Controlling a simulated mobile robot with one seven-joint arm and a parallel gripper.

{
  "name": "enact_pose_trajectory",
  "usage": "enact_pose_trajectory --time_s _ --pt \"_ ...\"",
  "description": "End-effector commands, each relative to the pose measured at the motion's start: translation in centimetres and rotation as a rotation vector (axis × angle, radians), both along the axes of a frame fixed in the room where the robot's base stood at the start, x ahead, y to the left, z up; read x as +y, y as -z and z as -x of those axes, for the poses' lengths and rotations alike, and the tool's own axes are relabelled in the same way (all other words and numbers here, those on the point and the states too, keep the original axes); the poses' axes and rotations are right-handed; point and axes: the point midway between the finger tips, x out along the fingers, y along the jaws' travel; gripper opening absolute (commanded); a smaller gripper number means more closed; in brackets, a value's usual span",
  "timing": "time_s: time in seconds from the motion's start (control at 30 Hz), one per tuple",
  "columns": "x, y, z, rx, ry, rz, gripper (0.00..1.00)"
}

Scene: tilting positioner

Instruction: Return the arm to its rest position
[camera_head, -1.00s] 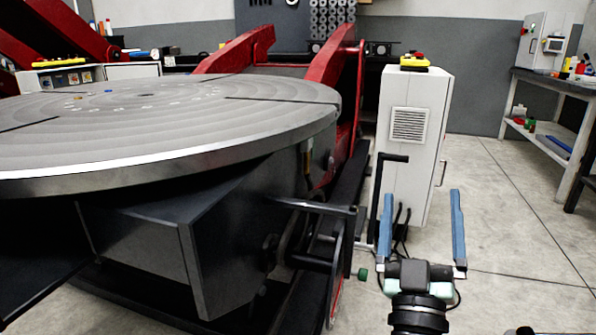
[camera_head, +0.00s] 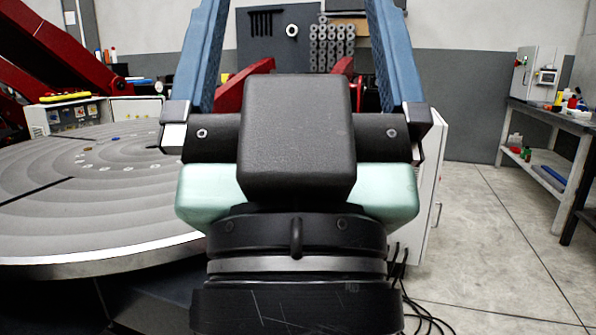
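My gripper (camera_head: 297,20) fills the middle of the head view, very close to the camera and pointing up. Its two blue fingers stand wide apart, with nothing between them; the fingertips reach the top edge of the picture. Its dark body and pale green sides hide much of the scene behind, including most of the white cabinet and part of the round table.
The large round grey table (camera_head: 60,215) of the positioner lies at left. Red positioner arms (camera_head: 75,45) rise behind it. The white cabinet (camera_head: 428,190) shows at right behind my gripper. A workbench (camera_head: 548,114) stands at far right.

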Motion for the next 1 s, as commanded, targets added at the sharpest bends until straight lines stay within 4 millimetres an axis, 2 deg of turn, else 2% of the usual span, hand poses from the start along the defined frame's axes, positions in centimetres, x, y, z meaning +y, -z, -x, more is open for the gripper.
enact_pose_trajectory --time_s 0.03,0.6,0.8,1.0 --pt "0.0 -3.4 0.0 0.000 0.000 0.000 1.00" --pt "0.0 -20.9 0.0 0.000 -0.001 -0.001 1.00" --pt "0.0 -25.7 -0.1 0.001 -0.001 -0.001 1.00" --pt "0.0 -27.5 -0.1 0.001 -0.001 -0.001 1.00"
